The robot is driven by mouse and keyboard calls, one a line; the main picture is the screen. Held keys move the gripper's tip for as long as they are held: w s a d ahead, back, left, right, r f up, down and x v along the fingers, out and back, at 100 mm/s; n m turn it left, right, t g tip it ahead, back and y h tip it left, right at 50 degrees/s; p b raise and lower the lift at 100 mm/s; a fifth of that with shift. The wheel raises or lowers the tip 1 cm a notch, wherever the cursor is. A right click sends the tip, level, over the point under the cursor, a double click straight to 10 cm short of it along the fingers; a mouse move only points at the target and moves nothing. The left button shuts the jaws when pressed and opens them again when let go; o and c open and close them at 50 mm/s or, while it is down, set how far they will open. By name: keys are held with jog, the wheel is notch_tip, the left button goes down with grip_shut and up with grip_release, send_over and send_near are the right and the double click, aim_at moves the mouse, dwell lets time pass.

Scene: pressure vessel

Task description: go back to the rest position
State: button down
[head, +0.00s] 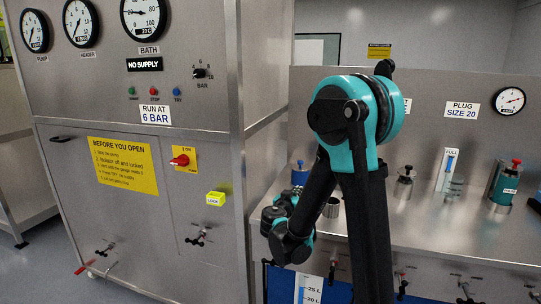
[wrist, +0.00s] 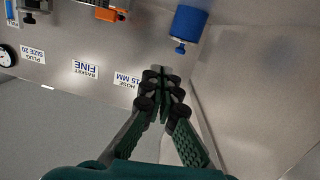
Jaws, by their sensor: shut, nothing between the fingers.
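My arm stands in front of the steel bench in the head view, its teal and black elbow raised high and its lower part reaching down to the left. In the wrist view my gripper (wrist: 161,96) is shut with its fingertips together and nothing between them. In the head view the gripper end is partly hidden behind my wrist, beside the steel cabinet (head: 120,235). A blue cylinder (wrist: 190,22) hangs in from the top of the wrist view, apart from the fingers.
The steel bench (head: 440,230) on the right holds a blue-topped item (head: 300,173), a metal cup (head: 331,208), a small metal pot (head: 404,184) and a teal canister (head: 505,184). The cabinet has a red knob (head: 180,160) and a yellow lock tag (head: 215,198). Valve handles stick out below.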

jog(key=s+d+f+g, duration=0.1)
jog(key=s+d, duration=0.1)
jog(key=d, duration=0.1)
jog(key=s+d+f+g, duration=0.1)
jog(key=s+d+g, duration=0.1)
jog(key=d, duration=0.1)
jog(key=s+d+f+g, duration=0.1)
jog(key=s+d+f, duration=0.1)
jog(key=s+d, duration=0.1)
jog(key=shift+d+f, duration=0.1)
jog(key=shift+d, duration=0.15)
jog(key=s+d+f+n+g+y, duration=0.1)
jog(key=s+d+f+g, duration=0.2)
jog(key=s, duration=0.4)
jog(key=s+d+f+n+g+y, duration=0.1)
jog(key=s+f+g+y, duration=0.1)
jog(key=s+f, duration=0.35)
jog(key=s+a+f+n+g+y, duration=0.1)
jog(key=s+a+f+g+y, duration=0.1)
jog(key=s, duration=0.8)
jog(key=a+y, duration=0.1)
jog(key=a, duration=0.1)
jog(key=shift+s+a+n+y, duration=0.3)
jog(key=shift+s+n, duration=0.05)
jog(key=shift+n, duration=0.05)
